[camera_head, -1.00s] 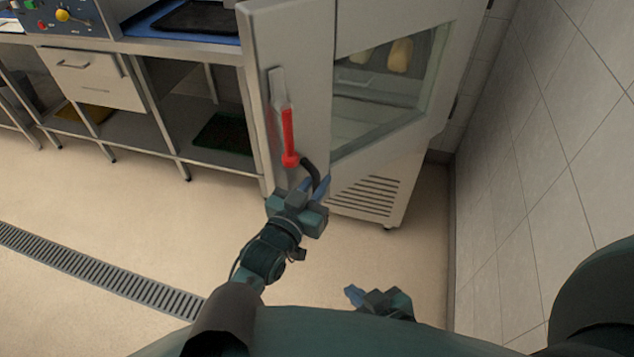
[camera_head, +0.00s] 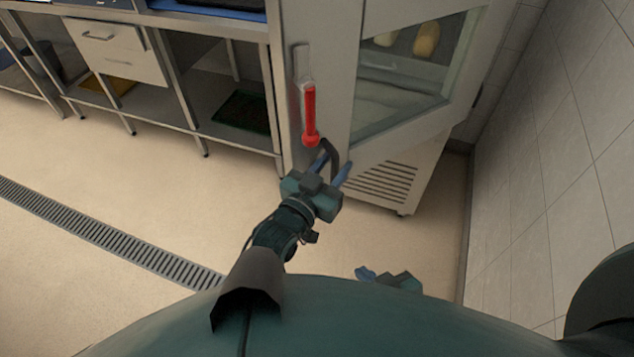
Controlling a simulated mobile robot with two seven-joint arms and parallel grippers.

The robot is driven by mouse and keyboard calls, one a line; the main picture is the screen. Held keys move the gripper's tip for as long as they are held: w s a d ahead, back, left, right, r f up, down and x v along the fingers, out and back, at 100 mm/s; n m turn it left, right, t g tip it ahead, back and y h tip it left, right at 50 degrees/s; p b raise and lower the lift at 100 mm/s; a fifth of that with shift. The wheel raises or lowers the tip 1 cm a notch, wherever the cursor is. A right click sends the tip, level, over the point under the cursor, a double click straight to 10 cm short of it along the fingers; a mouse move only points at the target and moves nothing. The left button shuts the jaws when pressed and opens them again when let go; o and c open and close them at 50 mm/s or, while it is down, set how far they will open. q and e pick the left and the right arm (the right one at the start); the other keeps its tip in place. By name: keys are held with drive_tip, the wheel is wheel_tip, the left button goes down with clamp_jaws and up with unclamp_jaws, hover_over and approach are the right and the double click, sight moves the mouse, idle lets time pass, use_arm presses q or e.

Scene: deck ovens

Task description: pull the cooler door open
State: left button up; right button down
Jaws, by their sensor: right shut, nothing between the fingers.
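The cooler (camera_head: 386,180) is a pale grey cabinet right of centre. Its door (camera_head: 355,28) has a slanted glass window (camera_head: 400,100) with bread-like items behind it. The door looks closed. My right gripper (camera_head: 364,272) is shut and empty, low in the picture, away from the cooler and partly hidden by my body.
A red lever-like part (camera_head: 310,115) is on the panel left of the window. A steel counter with open shelves and drawers (camera_head: 110,50) stands left. A tiled wall (camera_head: 540,170) closes the right side. The floor (camera_head: 150,200) is clear, with a drain grate (camera_head: 100,232).

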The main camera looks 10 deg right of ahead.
use_arm(q)
drive_tip(key=v, duration=1.2)
drive_tip(key=shift+s+a, duration=0.15)
drive_tip(key=shift+a, duration=0.05)
